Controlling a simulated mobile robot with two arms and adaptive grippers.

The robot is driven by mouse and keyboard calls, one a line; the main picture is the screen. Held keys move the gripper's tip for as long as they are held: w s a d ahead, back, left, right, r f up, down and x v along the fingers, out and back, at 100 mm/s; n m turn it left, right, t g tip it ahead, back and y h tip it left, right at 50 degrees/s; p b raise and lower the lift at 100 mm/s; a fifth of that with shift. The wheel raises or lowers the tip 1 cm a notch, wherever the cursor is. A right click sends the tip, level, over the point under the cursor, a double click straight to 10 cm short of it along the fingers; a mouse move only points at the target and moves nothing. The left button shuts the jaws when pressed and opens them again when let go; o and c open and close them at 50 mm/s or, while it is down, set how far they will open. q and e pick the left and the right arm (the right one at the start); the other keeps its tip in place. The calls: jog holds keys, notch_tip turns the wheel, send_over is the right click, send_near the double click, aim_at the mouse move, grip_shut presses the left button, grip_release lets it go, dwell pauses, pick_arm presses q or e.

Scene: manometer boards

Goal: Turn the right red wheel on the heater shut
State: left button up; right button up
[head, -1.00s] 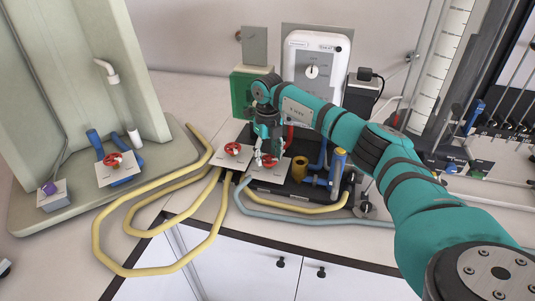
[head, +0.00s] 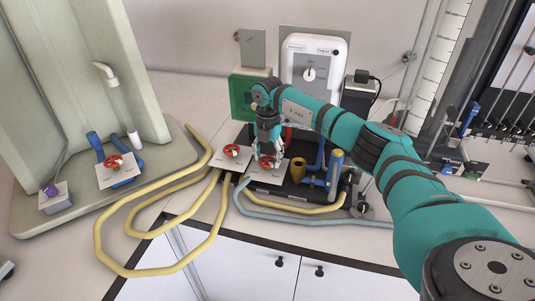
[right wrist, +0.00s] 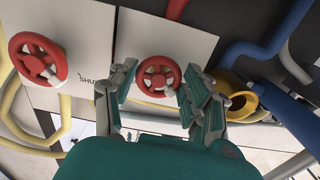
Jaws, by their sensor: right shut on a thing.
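The right red wheel (head: 266,163) sits on a white plate on the heater's black base. In the right wrist view this wheel (right wrist: 158,76) is between the two fingers. My right gripper (head: 269,153) reaches down from above and is shut on the wheel's rim, one finger at each side. The fingers (right wrist: 158,86) hide part of the wheel in the head view. The left red wheel (head: 232,150) stands on its own plate beside it; in the right wrist view it (right wrist: 37,58) is clear of the fingers. My left gripper is not in view.
A brass cup (head: 298,168) and a blue pipe with a yellow cap (head: 336,168) stand close right of the gripped wheel. Yellow hoses (head: 100,235) and a grey hose (head: 300,220) lie in front. A white control box (head: 315,60) stands behind.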

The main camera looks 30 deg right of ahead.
aim_at(268, 159)
jog(key=shift+d+r+m, duration=0.1)
jog(key=shift+r+m, duration=0.05)
jog(key=shift+m, duration=0.75)
jog(key=o, duration=1.2)
notch_tip(268, 159, up, 12)
jog(key=shift+f, duration=0.1)
